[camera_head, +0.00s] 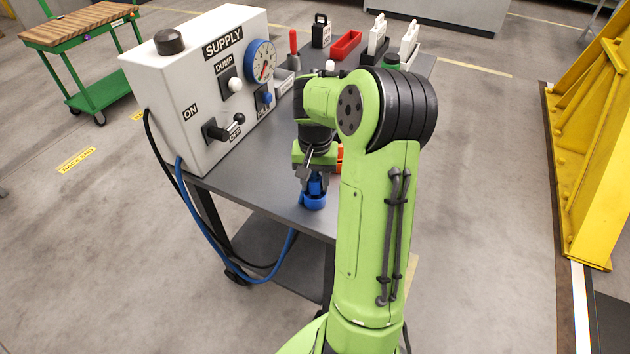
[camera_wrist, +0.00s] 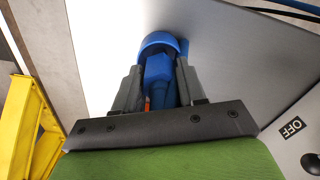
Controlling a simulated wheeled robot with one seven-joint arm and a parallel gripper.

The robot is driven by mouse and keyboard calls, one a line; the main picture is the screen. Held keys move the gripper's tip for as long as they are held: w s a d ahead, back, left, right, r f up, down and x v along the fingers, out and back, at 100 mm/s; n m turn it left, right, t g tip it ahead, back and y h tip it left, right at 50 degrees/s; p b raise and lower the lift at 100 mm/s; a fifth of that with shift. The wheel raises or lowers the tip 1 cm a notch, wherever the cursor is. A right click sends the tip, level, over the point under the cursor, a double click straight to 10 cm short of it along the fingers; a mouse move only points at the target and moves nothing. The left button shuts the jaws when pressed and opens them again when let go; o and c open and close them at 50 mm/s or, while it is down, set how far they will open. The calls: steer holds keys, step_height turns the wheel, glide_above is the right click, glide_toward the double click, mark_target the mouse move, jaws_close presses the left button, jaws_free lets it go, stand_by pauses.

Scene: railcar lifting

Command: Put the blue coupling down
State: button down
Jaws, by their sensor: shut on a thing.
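The blue coupling (camera_head: 314,200) is at the near edge of the dark grey cart top (camera_head: 262,165), below my gripper (camera_head: 313,178). My gripper is shut on it. In the wrist view the coupling (camera_wrist: 160,68) sits between the two dark fingers of my gripper (camera_wrist: 155,88), its round blue collar reaching past the fingertips. The coupling looks upright in the head view. I cannot tell whether its lower end touches the cart top. A blue hose (camera_head: 200,222) hangs from the supply box and runs below the cart edge toward the coupling.
The white SUPPLY box (camera_head: 205,95) with gauge and levers stands left on the cart. Farther back are a red tray (camera_head: 346,45), a black padlock-like block (camera_head: 321,32) and white tags (camera_head: 377,38). A yellow frame (camera_head: 595,150) stands at the right. Bare cart top lies left of my gripper.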

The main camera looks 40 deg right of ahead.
steer(key=shift+f, duration=0.1)
steer(key=c, duration=0.6)
jaws_free()
steer(key=shift+c, duration=0.2)
step_height(320, 180, up, 12)
steer(key=p, duration=0.3)
steer(key=shift+p, duration=0.3)
steer(key=s+a+r+n+t+h, duration=0.1)
steer(key=s+a+r+n, duration=0.25)
steer(key=a, duration=0.45)
steer(key=s+a+r+n+t+h, duration=0.1)
steer(key=s+a+r+n, duration=0.2)
steer(key=a, duration=0.4)
steer(key=s+a+n+t+y+p, duration=0.1)
steer(key=s+a+n+t+y, duration=0.1)
steer(key=s+a, duration=0.6)
steer(key=shift+s+r+n+t+p, duration=0.2)
steer(key=shift+s+n+t+p, duration=0.15)
steer(key=shift+s+n+t, duration=0.35)
